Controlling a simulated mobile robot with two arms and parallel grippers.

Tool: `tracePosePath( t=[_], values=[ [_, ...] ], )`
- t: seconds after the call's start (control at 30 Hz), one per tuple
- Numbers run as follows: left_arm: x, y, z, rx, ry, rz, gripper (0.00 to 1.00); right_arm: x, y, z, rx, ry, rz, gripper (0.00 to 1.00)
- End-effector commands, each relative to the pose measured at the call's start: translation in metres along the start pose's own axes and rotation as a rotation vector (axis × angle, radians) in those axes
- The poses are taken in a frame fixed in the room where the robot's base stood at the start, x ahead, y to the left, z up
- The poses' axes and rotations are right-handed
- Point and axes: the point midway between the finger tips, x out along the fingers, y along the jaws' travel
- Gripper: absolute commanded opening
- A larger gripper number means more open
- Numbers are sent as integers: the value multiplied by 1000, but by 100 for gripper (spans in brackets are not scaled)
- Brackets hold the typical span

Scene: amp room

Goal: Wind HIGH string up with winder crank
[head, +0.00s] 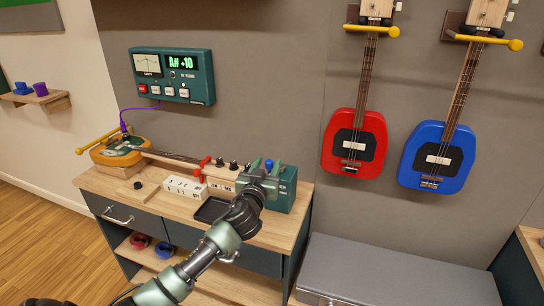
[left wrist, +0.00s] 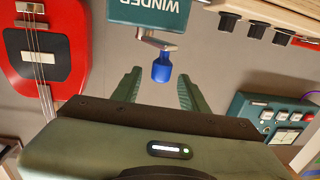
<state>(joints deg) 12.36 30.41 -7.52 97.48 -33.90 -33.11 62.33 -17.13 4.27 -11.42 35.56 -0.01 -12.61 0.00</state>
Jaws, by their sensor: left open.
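The green winder (head: 288,190) stands at the right end of the wooden bench, and its word WINDER is readable in the left wrist view (left wrist: 150,12). Its crank has a blue knob (left wrist: 162,68), which also shows in the head view (head: 268,164). My left gripper (left wrist: 160,76) is open, with the knob between its two fingertips and visible gaps on both sides. A yellow-bodied string instrument (head: 120,153) lies on the bench, its neck reaching right towards the headstock with dark tuner knobs (head: 221,170). Which string is HIGH cannot be told. My right gripper is out of view.
A tuner (head: 173,75) on the wall reads about A# +10. A white block (head: 186,188), a dark tray (head: 211,210) and a red clamp (head: 202,168) are on the bench near my left arm. Red (head: 354,142) and blue (head: 436,158) instruments hang at right.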

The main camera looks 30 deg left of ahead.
Motion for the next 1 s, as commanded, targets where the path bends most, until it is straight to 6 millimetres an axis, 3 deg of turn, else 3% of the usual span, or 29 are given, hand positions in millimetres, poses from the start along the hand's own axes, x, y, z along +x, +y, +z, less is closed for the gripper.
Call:
tracePosePath(
  t=[0.1, 0.3, 0.67, 0.83, 1.0],
  values=[
    [21, 0, -2, 1, 0, -2, 43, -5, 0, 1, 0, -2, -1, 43],
    [44, 0, 0, 1, -2, -2, 43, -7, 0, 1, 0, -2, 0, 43],
    [50, 0, 1, 1, -3, 0, 43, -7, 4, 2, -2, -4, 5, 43],
    [50, 0, 1, 1, -3, -1, 2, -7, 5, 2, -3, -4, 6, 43],
    [50, 0, 1, 1, -3, 0, 0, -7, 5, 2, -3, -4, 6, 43]
  ],
)
